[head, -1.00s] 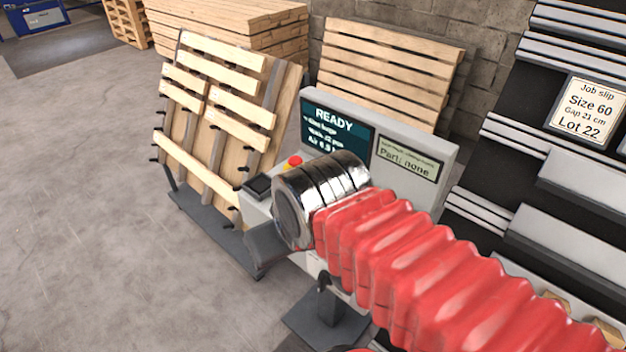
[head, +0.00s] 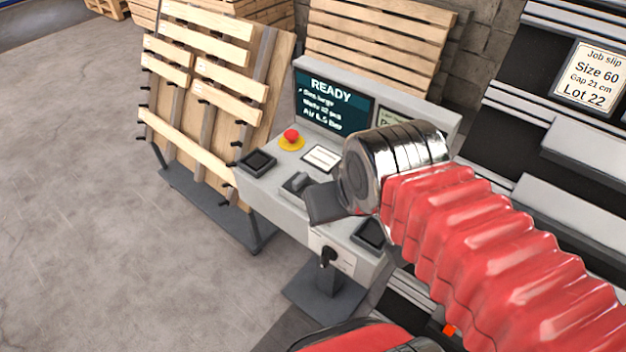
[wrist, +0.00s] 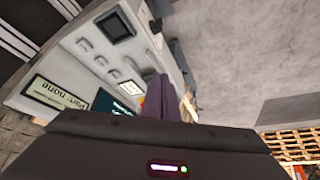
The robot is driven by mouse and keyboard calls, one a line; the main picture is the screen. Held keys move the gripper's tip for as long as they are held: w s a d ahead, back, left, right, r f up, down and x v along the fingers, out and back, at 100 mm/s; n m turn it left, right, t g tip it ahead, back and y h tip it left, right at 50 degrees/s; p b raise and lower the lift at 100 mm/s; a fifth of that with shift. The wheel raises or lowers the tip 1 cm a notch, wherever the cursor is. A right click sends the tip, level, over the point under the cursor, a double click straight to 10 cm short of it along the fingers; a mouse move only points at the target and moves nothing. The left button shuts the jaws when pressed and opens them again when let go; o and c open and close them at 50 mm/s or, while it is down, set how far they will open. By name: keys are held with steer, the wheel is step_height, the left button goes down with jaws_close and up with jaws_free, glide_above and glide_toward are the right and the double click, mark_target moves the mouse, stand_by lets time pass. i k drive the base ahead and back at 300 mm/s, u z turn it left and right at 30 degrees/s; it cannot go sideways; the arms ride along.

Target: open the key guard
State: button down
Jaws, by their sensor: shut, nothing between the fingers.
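The grey console (head: 262,190) stands ahead with its sloped top in view. A black key or knob (head: 328,257) sits on a pale plate on its front face. On its top are a black square pad (head: 257,161) at the left, another (head: 369,233) at the right, and a small raised grey block (head: 297,183). I cannot tell which part is the key guard. My gripper (head: 325,203) is shut and empty, over the front of the console top; it hides part of it. In the wrist view its dark fingers (wrist: 158,97) are together.
A red stop button (head: 291,135) on a yellow base stands on the console top, beside a white label (head: 322,157). The screen (head: 335,104) reads READY. A pallet rack (head: 205,95) stands close on the left. A job slip (head: 592,75) hangs right. Open floor lies left.

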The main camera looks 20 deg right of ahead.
mark_target(296, 185)
steer(key=u, duration=0.1)
steer(key=k, duration=0.55)
steer(key=u, duration=0.65)
steer(key=k, duration=0.8)
steer(key=u, duration=0.55)
steer(key=i, duration=1.35)
steer(key=z, duration=0.3)
steer(key=i, duration=0.55)
steer(key=z, duration=0.8)
steer(key=i, duration=0.45)
steer(key=z, duration=0.35)
